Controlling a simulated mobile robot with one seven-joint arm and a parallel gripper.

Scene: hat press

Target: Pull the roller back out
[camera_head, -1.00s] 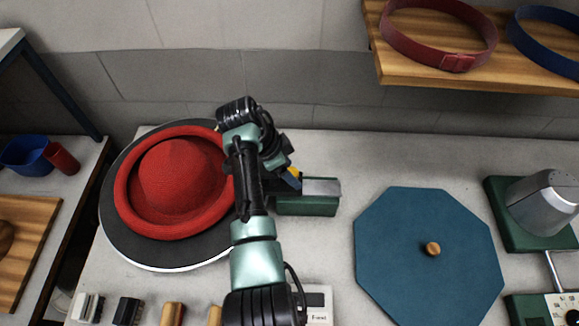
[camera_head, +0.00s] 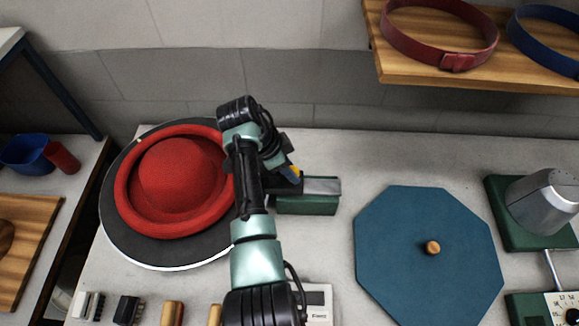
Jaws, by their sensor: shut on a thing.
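My gripper (camera_head: 292,176) is between the red hat and a green block with a grey top (camera_head: 308,206). It is shut on a dark piece (camera_head: 288,187) that I take to be the roller; my arm hides most of it. This dark piece meets the left part of the green block's top. The red hat (camera_head: 178,178), with its upturned brim, sits on a round dark plate (camera_head: 120,225) with a pale edge. My arm covers the hat's right edge, so I cannot tell whether the roller touches the brim.
A blue octagonal board with a wooden knob (camera_head: 405,280) lies to the right. A grey metal device on a green base (camera_head: 545,203) stands at far right. Brushes and a small display box (camera_head: 319,302) line the front edge. A shelf (camera_head: 400,66) with hat bands hangs above.

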